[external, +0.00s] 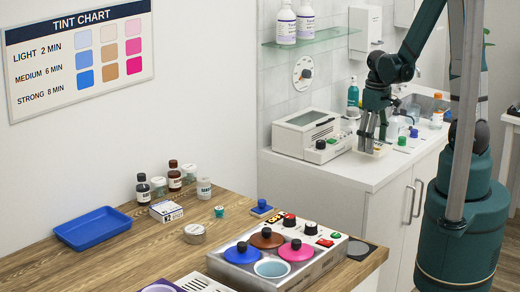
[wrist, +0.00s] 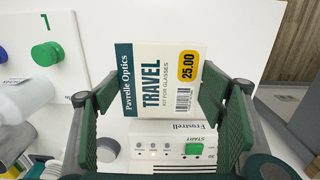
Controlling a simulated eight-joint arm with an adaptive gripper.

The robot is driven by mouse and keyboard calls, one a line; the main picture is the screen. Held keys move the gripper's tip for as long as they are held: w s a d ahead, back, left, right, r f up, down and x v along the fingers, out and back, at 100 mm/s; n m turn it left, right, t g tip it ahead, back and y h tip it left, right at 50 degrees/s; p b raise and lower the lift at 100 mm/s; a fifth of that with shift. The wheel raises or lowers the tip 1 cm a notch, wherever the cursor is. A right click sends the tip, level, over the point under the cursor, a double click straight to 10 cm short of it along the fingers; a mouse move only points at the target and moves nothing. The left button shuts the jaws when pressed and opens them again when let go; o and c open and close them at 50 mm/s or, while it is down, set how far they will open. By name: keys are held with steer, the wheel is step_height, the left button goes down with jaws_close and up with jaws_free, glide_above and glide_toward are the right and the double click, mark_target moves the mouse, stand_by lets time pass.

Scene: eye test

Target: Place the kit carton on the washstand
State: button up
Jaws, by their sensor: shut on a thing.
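The kit carton (wrist: 152,68) is white and teal with "TRAVEL kit for glasses" and a yellow 25.00 label. My gripper (wrist: 162,95) is shut on it, one green finger at each side. In the external view my gripper (external: 373,138) hangs over the washstand (external: 388,175), a white counter with doors and a sink. Only a small pale part of the carton shows there, below the fingers. I cannot tell whether the carton touches the counter.
A white device (external: 307,133) stands left of my gripper. Bottles and coloured knobs stand close by on the right, near the sink (external: 418,101). A wooden table (external: 110,255) in front holds a blue tray (external: 93,228), small bottles and lidded pots.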

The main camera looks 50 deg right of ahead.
steer(key=shift+f, duration=1.6)
steer(key=shift+f+b, duration=0.2)
steer(key=shift+b, duration=0.3)
steer(key=o, duration=0.9)
steer(key=shift+r+p, duration=0.3)
steer(key=shift+r+p, duration=1.05)
steer(key=shift+r, duration=4.9)
steer(key=shift+r, duration=0.1)
